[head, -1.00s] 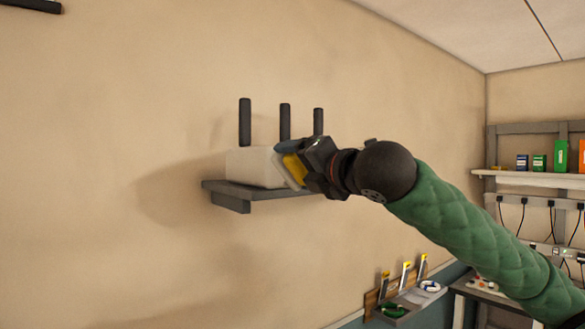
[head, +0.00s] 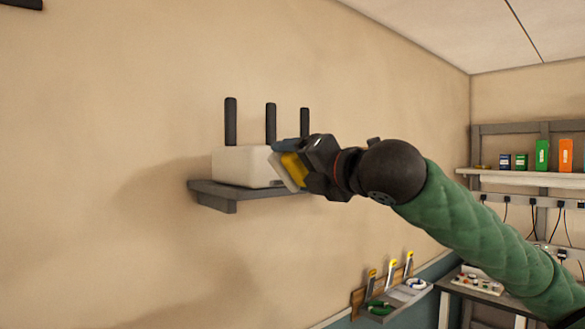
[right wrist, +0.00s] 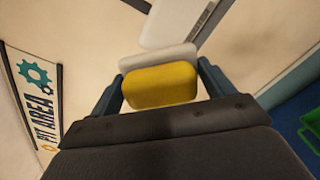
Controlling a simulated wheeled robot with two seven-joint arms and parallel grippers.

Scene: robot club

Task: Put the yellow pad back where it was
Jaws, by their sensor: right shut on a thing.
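My right gripper (head: 297,165) is shut on the yellow pad (head: 294,167), which has a pale layer along one side. In the right wrist view the yellow pad (right wrist: 160,86) sits between the two blue-grey fingers, with the pale layer behind it. In the head view the pad is tilted and held in front of the right end of a white box with several dark upright rods. I cannot tell whether the pad touches the box. My left gripper is not in view.
The white box (head: 238,166) stands on a small grey wall shelf (head: 212,194). Lower right, a tool tray (head: 400,293) hangs on the wall. At the right, a shelf (head: 520,177) holds small coloured boxes. The wall left of the small shelf is clear.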

